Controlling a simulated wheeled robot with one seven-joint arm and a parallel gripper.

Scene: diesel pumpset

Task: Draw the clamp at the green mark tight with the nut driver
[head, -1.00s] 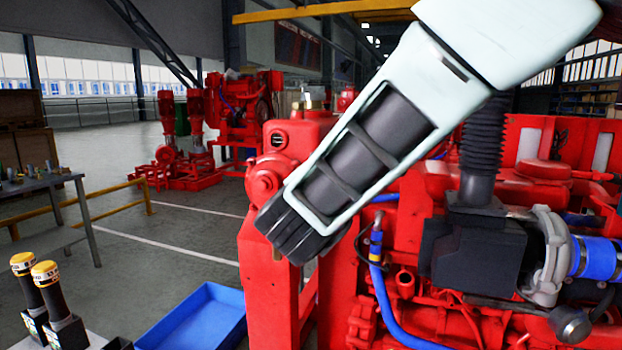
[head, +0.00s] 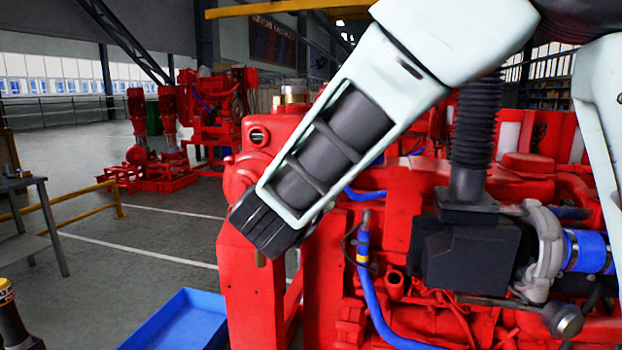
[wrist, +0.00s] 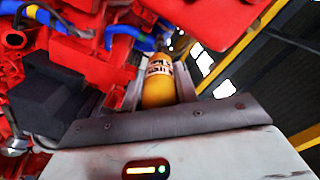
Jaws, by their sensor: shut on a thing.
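My gripper (wrist: 159,82) shows at the middle of the wrist view, its two grey fingers shut on the yellow-orange end of a cylindrical tool, the nut driver (wrist: 158,90), which has a printed label. The rest of the tool is hidden. In the head view my arm crosses the picture, and I cannot make out the gripper there. A blue hose (head: 373,300) with a yellow band runs down the red engine. A thicker blue hose (head: 588,252) with metal bands is at the right. I cannot make out a green mark or tell which clamp bears it.
The red engine (head: 400,195) fills the right side, with a black ribbed duct (head: 477,140) and black box (head: 470,258). A blue tray (head: 180,322) lies low left. A yellow-capped tool (head: 10,315) stands at the left edge. Open floor lies beyond, with a yellow rail (head: 90,200).

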